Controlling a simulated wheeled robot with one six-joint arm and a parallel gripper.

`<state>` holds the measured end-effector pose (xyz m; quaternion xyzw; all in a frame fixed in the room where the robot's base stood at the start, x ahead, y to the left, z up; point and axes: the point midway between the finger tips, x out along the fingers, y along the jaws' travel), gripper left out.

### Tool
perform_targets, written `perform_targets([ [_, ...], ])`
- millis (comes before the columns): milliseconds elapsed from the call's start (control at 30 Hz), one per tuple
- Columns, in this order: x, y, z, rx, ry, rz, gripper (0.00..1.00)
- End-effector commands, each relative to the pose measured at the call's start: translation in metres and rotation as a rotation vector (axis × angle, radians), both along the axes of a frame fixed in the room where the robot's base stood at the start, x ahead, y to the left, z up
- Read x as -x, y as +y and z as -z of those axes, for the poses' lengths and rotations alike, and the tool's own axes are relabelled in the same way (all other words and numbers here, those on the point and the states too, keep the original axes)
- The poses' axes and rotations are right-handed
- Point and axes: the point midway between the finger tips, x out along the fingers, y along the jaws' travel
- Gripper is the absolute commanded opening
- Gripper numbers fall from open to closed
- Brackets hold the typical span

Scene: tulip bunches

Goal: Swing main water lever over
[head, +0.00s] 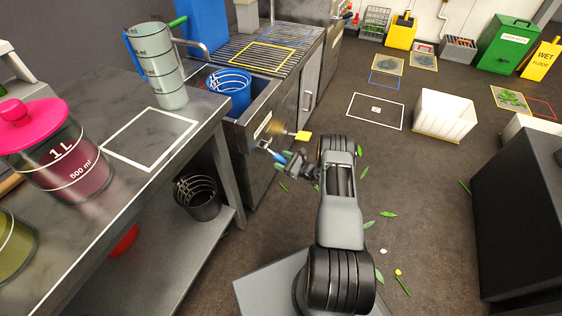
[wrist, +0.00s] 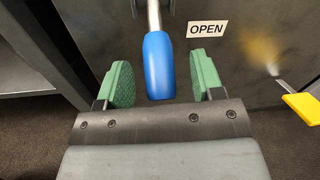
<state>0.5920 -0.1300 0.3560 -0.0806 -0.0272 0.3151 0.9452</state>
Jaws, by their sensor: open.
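The lever with a blue grip (wrist: 158,62) and a metal stem shows in the wrist view, in front of a dark panel. It points down toward me. My gripper (wrist: 162,82) is open, with one green pad on each side of the blue grip and a visible gap on both sides. A white "OPEN" label (wrist: 207,29) is on the panel to the right of the lever. In the head view, my gripper (head: 289,163) is at the front of the sink cabinet, and the blue grip (head: 278,157) shows only small there.
A yellow-ended handle (wrist: 302,106) sticks out to the right of the lever; it also shows in the head view (head: 303,136). Leaves litter the floor at right.

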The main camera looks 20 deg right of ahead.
Motion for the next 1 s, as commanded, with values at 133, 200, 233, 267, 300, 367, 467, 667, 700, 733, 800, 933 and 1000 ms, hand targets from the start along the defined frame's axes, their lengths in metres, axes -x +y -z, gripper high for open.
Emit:
perform_targets([
  [133,-0.0065,0.0054,0.0005,0.001,0.000,-0.001,0.61],
  [200,-0.0079,0.0065,0.0003,0.001,0.001,-0.001,0.61],
  [233,-0.0083,0.0067,0.0002,0.001,0.001,-0.001,0.61],
  [267,-0.0084,0.0068,0.0001,0.001,0.001,-0.001,0.61],
  [300,-0.0085,0.0068,-0.0001,0.001,0.001,0.000,0.61],
  [367,-0.0085,0.0068,-0.0002,0.001,0.001,0.000,0.61],
  [467,-0.0084,0.0067,-0.0002,0.001,0.001,0.000,0.61],
  [667,-0.0082,0.0066,-0.0001,0.001,0.001,0.000,0.44],
  [700,-0.0082,0.0066,-0.0001,0.001,0.001,0.000,0.40],
  [733,-0.0082,0.0066,-0.0001,0.001,0.001,0.000,0.37],
  [800,-0.0082,0.0066,0.0001,0.001,0.001,0.000,0.30],
  [933,-0.0080,0.0066,0.0001,0.001,0.001,-0.001,0.18],
  [1000,-0.0080,0.0067,0.0001,0.001,0.001,-0.001,0.11],
])
